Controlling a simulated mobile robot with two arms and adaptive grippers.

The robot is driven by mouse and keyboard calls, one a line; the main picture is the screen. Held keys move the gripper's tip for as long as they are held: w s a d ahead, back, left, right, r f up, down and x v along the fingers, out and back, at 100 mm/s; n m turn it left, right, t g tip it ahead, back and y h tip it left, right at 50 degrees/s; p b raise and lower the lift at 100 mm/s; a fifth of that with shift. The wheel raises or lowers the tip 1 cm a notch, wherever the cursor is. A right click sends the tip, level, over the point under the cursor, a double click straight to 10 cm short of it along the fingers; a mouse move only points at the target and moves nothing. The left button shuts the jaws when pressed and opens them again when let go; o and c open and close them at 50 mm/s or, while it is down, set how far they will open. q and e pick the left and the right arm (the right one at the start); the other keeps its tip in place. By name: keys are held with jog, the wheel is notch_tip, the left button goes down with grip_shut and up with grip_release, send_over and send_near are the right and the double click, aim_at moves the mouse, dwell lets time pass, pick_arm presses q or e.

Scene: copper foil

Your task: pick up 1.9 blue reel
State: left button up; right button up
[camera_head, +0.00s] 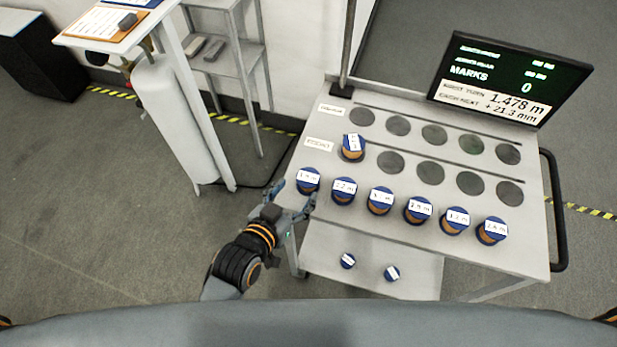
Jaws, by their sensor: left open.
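Blue-topped reels with copper-coloured sides and white labels stand in a front row on the grey cart top. The leftmost reel (308,180) has a label that seems to start with 1, but its second digit is too small to read surely. My left gripper (295,199) is open at the cart's left front edge, with its fingers close around the near side of this leftmost reel. I cannot tell whether they touch it. The reel stands upright on the cart. My right gripper is not in view.
More reels stand to the right, the nearest (343,190) close to the leftmost. Another reel (353,147) sits behind, in a grid of dark round spots (397,125). Two reels (347,261) lie on the lower shelf. A screen (510,85) stands at the back right.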

aim_at(308, 180)
pick_arm(q)
jog(key=shift+x, duration=1.15)
jog(key=p+x, duration=0.1)
jog(key=x, duration=0.4)
jog(key=shift+s+d+f, duration=0.1)
jog(key=shift+s+f, duration=0.05)
jog(key=shift+f, duration=0.05)
jog(key=c, duration=1)
jog(key=shift+o, duration=0.2)
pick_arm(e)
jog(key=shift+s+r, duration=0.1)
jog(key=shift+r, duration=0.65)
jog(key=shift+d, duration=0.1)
